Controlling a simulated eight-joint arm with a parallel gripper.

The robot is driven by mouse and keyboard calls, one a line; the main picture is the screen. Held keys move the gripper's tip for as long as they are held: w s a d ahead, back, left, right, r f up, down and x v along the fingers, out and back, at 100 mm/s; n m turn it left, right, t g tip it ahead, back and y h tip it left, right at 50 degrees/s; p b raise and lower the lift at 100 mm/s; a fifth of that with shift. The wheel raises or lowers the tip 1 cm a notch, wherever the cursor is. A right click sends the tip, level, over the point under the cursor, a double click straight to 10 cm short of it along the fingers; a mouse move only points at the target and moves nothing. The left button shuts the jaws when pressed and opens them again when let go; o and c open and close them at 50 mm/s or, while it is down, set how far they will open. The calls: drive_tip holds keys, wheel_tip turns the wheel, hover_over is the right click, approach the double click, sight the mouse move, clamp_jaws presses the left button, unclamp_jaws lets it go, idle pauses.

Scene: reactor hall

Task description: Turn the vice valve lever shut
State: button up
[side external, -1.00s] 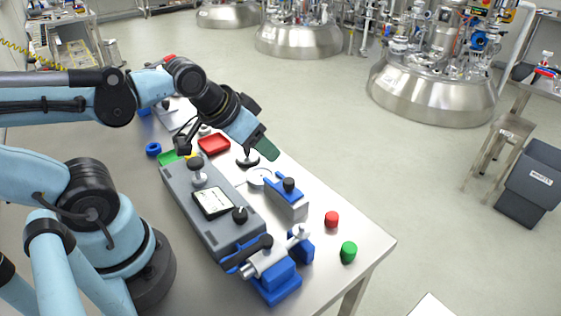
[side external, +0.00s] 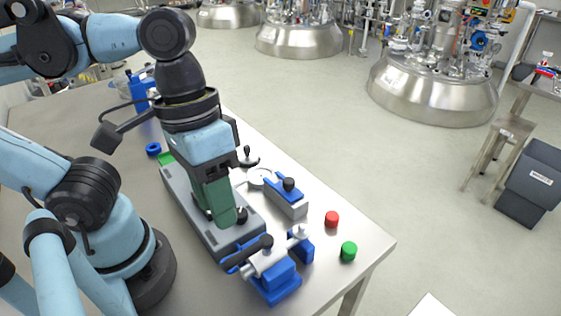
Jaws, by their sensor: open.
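The blue vice (side external: 279,288) stands near the table's front end and holds a silver valve (side external: 264,260). The valve's black lever (side external: 244,254) lies slanted across the valve's left side, its knobbed end to the upper right. My gripper (side external: 224,218) has green fingers and points down over the grey panel box (side external: 205,228), just behind and left of the lever. It is open and apart from the lever, and nothing shows between its fingers. The arm and gripper hide the middle of the grey box.
A red cap (side external: 331,219) and a green cap (side external: 348,251) stand near the right edge. The right front corner is bare.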

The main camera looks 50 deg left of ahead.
sight(232, 258)
drive_tip(key=shift+d+f, duration=0.3)
drive_tip(key=shift+f, duration=1.2)
drive_tip(key=shift+d+f, duration=0.3)
drive_tip(key=shift+f, duration=1.2)
drive_tip(key=shift+d+f, duration=0.3)
drive_tip(key=shift+f, duration=1.2)
clamp_jaws()
